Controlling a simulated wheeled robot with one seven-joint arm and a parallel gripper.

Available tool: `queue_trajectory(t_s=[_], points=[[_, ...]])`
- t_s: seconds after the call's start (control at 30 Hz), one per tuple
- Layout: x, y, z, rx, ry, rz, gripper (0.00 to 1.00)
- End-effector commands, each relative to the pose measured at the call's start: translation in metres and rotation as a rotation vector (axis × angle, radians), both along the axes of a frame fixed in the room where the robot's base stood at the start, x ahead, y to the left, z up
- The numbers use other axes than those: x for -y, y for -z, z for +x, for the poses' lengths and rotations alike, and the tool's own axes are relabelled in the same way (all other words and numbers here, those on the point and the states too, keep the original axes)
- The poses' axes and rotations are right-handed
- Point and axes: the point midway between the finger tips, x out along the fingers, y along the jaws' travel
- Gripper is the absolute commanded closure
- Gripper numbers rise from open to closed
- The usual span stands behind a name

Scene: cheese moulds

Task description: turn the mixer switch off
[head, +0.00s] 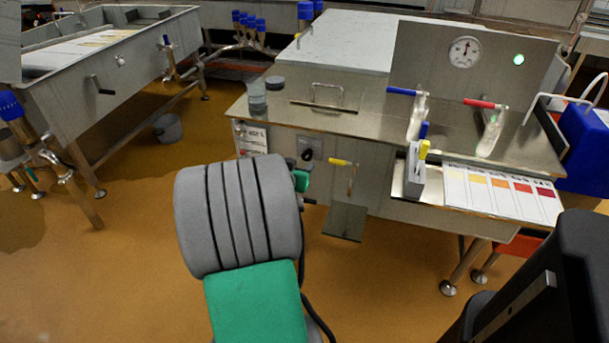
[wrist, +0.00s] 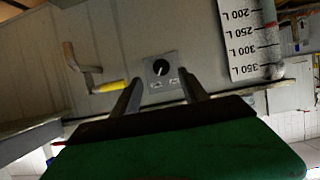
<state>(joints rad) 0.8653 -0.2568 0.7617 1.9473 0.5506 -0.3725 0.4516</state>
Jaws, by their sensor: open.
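The mixer switch is a round black knob (wrist: 160,67) with a pale pointer mark, on a small grey plate in the wrist view. Small labels by the knob are too small to read. In the head view the switch (head: 308,154) shows on the front of the steel vat, just beyond my arm. My gripper (wrist: 159,78) is open, its two dark fingers reaching towards the plate on either side of the knob's line. They look empty, and I cannot tell whether they touch the knob. In the head view my arm hides most of the gripper.
A yellow-handled lever (head: 340,162) sits right of the switch in the head view and left of it in the wrist view (wrist: 108,87). A litre scale (wrist: 249,40) is on the other side. A colour chart (head: 497,192) lies at right. Open floor (head: 130,245) is at left.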

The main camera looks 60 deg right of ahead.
Motion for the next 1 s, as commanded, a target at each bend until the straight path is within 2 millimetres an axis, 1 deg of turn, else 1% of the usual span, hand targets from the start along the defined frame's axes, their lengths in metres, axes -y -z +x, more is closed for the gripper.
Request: queue_trajectory(t_s=[0.07,0.3,0.4,0.5,0.7,1.0], points=[[0.010,0.003,0.001,0.002,0.001,-0.002,0.49],[0.051,0.021,0.009,0.000,-0.002,0.002,0.49],[0.061,0.025,0.011,-0.001,-0.004,0.002,0.49],[0.066,0.025,0.012,0.001,-0.005,0.001,0.49],[0.066,0.025,0.013,0.000,-0.006,0.001,0.49],[0.065,0.025,0.013,0.000,-0.006,0.002,0.73]])
